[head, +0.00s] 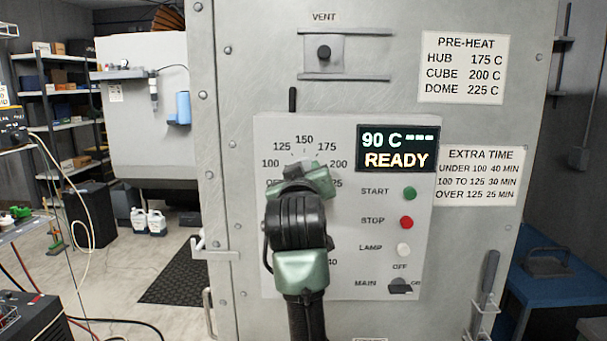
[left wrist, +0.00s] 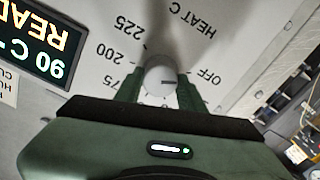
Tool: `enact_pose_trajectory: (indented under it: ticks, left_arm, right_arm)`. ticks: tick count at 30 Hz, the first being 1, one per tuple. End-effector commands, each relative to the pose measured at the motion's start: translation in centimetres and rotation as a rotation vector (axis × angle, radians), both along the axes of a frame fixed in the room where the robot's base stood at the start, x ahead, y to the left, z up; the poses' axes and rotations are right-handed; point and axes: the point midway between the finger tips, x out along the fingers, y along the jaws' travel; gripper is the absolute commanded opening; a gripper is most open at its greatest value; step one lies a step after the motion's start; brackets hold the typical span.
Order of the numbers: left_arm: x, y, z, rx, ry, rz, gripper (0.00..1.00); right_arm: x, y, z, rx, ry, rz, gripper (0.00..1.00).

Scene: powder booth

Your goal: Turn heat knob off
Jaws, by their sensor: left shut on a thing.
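The heat knob (left wrist: 160,75) is a small pale round knob on the grey oven panel (head: 345,225). In the left wrist view it sits between the two green fingers of my left gripper (left wrist: 160,88), which is shut on it. A short dark line on the knob points right, roughly toward the OFF mark (left wrist: 208,77); the fingers cover part of the scale, so its exact alignment is unclear. In the head view my left gripper (head: 308,178) covers most of the knob and the lower dial. My right gripper is out of view.
The display (head: 397,148) reads 90 C and READY. A green start button (head: 410,193), red stop button (head: 407,222), white lamp button (head: 404,250) and main switch (head: 401,286) are at right. A vent slider (head: 324,53) is above. A door handle (head: 487,285) juts out at lower right.

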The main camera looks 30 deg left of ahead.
Motion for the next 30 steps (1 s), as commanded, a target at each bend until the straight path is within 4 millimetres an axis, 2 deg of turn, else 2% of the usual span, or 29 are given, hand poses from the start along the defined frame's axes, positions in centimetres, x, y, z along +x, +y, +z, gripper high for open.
enact_pose_trajectory:
  ticks: [7, 8, 9, 10, 21, 30]
  left_arm:
    - [0.1, 0.0, -0.4, -0.005, 0.009, -0.001, 0.0]
    - [0.1, 0.0, -0.4, -0.005, 0.009, -0.001, 0.45]
    - [0.1, 0.0, -0.4, -0.004, 0.008, -0.001, 0.56]
    - [0.1, 0.0, -0.3, -0.003, 0.008, -0.001, 0.61]
    - [-0.3, -0.2, -0.1, 0.0, 0.001, 0.0, 0.61]
    - [-4.4, -2.8, -0.3, -0.003, 0.001, -0.003, 0.61]
  right_arm:
    - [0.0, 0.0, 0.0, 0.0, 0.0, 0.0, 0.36]
    - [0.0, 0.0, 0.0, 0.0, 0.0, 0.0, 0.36]
    - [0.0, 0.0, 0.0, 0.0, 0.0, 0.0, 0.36]
    - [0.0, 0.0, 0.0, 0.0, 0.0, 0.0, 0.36]
    - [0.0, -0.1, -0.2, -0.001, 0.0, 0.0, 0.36]
    - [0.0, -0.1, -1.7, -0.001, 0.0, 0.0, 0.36]
